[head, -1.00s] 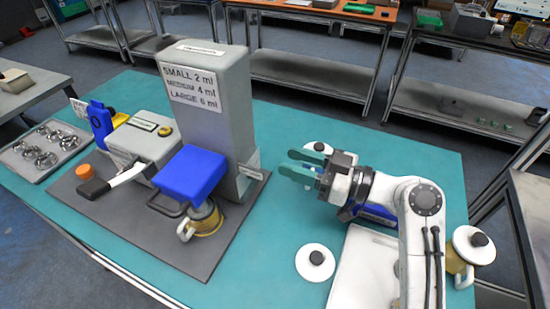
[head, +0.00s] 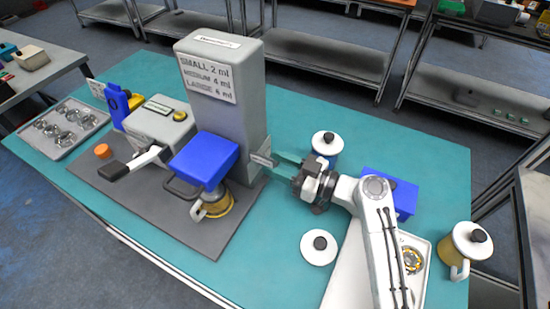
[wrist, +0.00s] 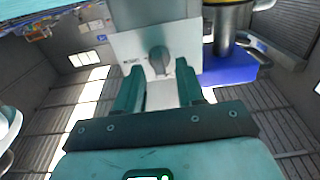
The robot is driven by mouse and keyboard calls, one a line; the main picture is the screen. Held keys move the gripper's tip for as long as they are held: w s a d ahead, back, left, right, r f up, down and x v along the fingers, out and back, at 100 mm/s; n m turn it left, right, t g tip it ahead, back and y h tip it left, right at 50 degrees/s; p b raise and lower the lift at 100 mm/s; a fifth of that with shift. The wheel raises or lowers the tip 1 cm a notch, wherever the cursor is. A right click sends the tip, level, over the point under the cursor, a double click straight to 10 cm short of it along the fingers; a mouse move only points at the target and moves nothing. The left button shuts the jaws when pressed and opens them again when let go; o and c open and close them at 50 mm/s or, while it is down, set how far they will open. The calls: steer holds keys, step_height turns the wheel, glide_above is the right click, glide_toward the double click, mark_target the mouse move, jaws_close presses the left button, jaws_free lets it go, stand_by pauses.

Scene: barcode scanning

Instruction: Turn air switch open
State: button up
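The air switch is a small dark knob (wrist: 158,60) on a light plate in the wrist view, with lettering to its left. In the head view this plate (head: 262,155) sticks out from the right side of the tall grey machine (head: 222,105); the knob is hard to make out there. My gripper (head: 280,167) is close to the plate on its right. In the wrist view my gripper (wrist: 161,80) has its two green fingers apart. The knob lies between them in the picture, toward the tips. I cannot tell whether either finger touches it.
A blue block (head: 203,158) stands over a yellow mug (head: 218,203) on the machine's dark base. A lidded mug (head: 327,146), a blue box (head: 392,192), a white lid (head: 318,247) and another lidded mug (head: 467,246) stand around my arm. The back right of the table is clear.

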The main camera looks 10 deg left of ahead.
steer(key=shift+w+a, duration=0.2)
steer(key=shift+a, duration=0.3)
jaws_close()
